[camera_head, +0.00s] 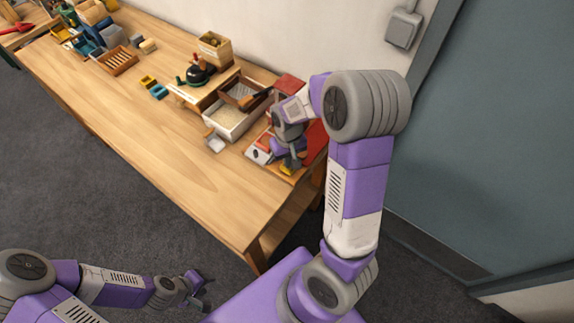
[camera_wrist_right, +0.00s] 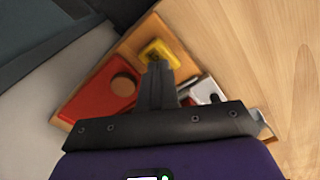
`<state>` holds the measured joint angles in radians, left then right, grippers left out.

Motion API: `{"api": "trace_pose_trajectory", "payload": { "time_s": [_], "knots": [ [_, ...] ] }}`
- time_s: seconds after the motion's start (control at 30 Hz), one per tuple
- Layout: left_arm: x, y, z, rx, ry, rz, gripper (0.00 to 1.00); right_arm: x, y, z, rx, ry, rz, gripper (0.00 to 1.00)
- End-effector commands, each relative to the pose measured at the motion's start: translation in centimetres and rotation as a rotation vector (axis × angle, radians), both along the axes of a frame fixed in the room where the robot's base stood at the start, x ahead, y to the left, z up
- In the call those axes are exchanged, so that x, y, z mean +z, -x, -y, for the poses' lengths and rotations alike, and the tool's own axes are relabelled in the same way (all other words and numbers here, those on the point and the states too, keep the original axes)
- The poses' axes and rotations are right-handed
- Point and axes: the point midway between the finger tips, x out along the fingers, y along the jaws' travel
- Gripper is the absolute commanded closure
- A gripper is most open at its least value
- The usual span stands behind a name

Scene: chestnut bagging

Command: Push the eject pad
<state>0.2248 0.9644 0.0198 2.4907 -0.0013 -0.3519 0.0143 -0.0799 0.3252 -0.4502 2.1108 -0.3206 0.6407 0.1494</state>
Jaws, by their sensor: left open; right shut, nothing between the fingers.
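A yellow square pad (camera_wrist_right: 172,48), which looks like the eject pad, sits at the corner of a wooden-based board (camera_wrist_right: 65,122) in the right wrist view. My right gripper (camera_wrist_right: 158,64) is shut and empty, its tips over the pad and hiding its middle. I cannot tell whether they touch it. In the head view the right gripper (camera_head: 291,160) is at the board on the table's near right end, where yellow (camera_head: 286,170) shows beneath it. My left gripper (camera_head: 203,291) is open and empty, low in front of the table.
A red panel with a brown round disc (camera_wrist_right: 123,85) lies beside the pad. A white and metal part (camera_wrist_right: 205,90) is on its other side. On the wooden table (camera_head: 150,125) are a compartment box (camera_head: 228,122), a small scoop (camera_head: 214,142) and a dark green device (camera_head: 199,70). The table's front middle is clear.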

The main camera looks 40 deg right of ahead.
Motion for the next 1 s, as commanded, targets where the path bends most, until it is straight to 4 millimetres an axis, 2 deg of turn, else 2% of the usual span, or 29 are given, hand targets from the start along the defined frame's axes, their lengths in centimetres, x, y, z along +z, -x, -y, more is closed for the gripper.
{"api": "trace_pose_trajectory", "payload": {
  "time_s": [0.57,0.83,1.0],
  "knots": [
    [-1.9,0.0,0.0,0.000,0.000,0.000,0.58,-2.5,0.0,0.0,0.000,0.000,-0.001,1.00],
    [-1.3,0.0,0.0,0.000,0.000,0.000,0.58,-1.8,0.0,0.0,0.000,0.000,-0.001,1.00],
    [0.1,0.0,0.0,0.000,0.000,0.000,0.58,-0.2,0.0,0.0,0.000,0.000,-0.001,1.00]
  ]
}}
